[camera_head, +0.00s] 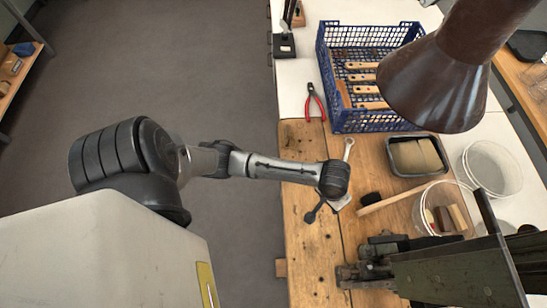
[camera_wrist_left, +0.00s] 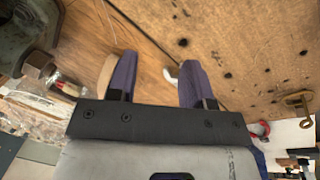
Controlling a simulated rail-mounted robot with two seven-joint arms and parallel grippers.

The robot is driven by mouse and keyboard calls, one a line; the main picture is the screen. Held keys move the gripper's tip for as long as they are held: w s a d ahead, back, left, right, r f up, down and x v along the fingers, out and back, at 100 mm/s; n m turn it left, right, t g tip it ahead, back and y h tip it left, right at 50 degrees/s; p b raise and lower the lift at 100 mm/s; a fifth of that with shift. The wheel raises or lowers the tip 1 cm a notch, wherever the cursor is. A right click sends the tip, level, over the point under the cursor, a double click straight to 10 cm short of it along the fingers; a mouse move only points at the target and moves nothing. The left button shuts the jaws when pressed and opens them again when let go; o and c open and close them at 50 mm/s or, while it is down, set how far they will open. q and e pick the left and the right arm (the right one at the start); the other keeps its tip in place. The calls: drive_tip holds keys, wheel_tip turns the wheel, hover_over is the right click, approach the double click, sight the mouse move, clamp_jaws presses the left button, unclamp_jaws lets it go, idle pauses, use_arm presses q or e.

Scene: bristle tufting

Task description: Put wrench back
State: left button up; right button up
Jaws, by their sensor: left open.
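A silver wrench (camera_head: 348,149) is partly in view on the wooden bench, just beyond my left wrist in the head view. The rest of it is hidden behind the wrist. My left gripper (camera_head: 317,212) hangs over the bench, between the wrench and the bench's left part. In the left wrist view its two dark purple fingers (camera_wrist_left: 157,62) are apart with nothing clearly held between them. A small pale piece (camera_wrist_left: 170,76) shows beside the right finger; I cannot tell whether it is the wrench. My right gripper is not in view.
A blue crate (camera_head: 345,122) of wooden brushes and red pliers (camera_head: 314,103) are at the back. A metal tray (camera_head: 391,168), a brush handle (camera_head: 405,197) and a clear bucket (camera_head: 418,212) stand right. A green machine (camera_head: 450,272) and brown lamp shade (camera_head: 430,85) are obstacles.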

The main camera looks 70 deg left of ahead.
use_arm(q)
drive_tip(key=s+a+r+m+t, duration=0.1)
drive_tip(key=s+m, duration=0.2)
drive_tip(key=s, duration=0.6)
drive_tip(key=s+a+r+m+t+y, duration=0.1)
drive_tip(key=s+r+m, duration=0.1)
drive_tip(key=s, duration=0.7)
drive_tip(key=shift+m, duration=0.4)
drive_tip(key=shift+d, duration=0.1)
